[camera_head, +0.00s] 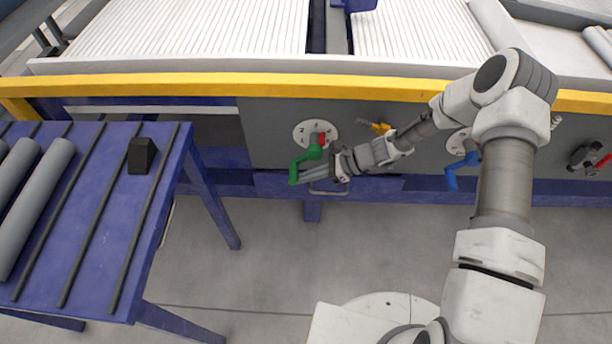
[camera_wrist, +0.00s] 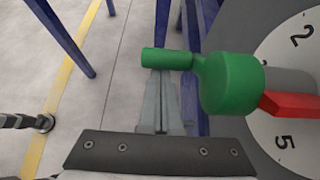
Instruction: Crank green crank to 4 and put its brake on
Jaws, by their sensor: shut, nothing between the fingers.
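The green crank (camera_head: 314,152) sits on a white numbered dial (camera_head: 301,130) on the grey panel. Its arm points down and left, with the handle (camera_head: 294,172) at its end. In the wrist view the green crank (camera_wrist: 230,83) shows large, with its handle (camera_wrist: 165,58) to the left. A red part (camera_wrist: 292,106) sits beside the hub; I cannot tell which number it marks. The dial (camera_wrist: 285,140) shows 2 and 5. My gripper (camera_wrist: 163,80) is shut and empty, its fingertips right at the handle; contact is unclear. The brake's state cannot be told.
A blue table (camera_head: 90,240) with grey pipes (camera_head: 30,205) and a black block (camera_head: 142,155) stands at left. The floor below the panel is open.

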